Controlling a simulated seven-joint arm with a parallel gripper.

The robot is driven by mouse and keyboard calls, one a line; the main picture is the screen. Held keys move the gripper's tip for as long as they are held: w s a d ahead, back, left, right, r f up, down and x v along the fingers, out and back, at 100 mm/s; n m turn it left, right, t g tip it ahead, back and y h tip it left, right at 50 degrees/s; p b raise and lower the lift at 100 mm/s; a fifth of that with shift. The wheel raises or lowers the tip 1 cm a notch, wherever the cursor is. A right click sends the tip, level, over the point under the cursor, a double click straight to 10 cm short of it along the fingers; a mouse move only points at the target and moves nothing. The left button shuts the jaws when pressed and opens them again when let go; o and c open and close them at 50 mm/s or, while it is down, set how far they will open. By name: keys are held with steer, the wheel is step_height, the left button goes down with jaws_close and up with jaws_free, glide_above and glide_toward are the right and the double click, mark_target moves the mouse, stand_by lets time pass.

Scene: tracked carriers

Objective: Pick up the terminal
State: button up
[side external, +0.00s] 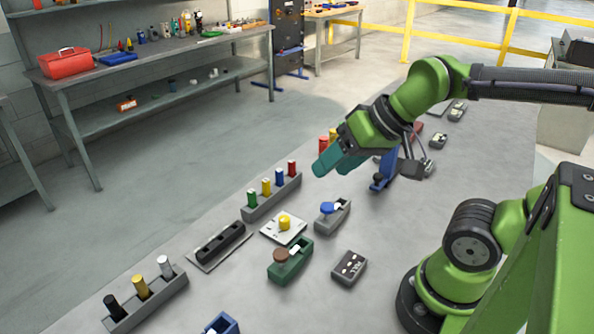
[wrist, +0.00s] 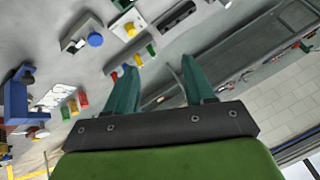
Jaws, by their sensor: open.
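No object is plainly marked as the terminal. A dark grey box with marks on its top (side external: 349,267) lies on the table in front of my arm and may be it, but I cannot tell. A similar small dark box (side external: 437,141) lies farther back. My gripper (side external: 332,168) is in the air above the table, behind the dark grey box and apart from it. Its teal fingers are spread and empty in the wrist view (wrist: 158,68).
A rack with coloured pegs (side external: 272,196) stands left of my gripper. A blue-knobbed grey carrier (side external: 333,215), a green carrier (side external: 290,262) and a yellow-knobbed plate (side external: 284,228) stand nearby. A blue stand (side external: 384,170) is close on the right. A workbench (side external: 150,60) is behind.

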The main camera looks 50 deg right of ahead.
steer(key=shift+c, duration=0.2)
steer(key=n+g+h, duration=0.2)
steer(key=n+g, duration=0.2)
steer(key=g, duration=0.3)
glide_above(251, 191)
step_height(251, 191, down, 3)
step_height(251, 191, down, 10)
steer(key=shift+s+f, duration=0.1)
steer(key=shift+f, duration=3.15)
jaws_close()
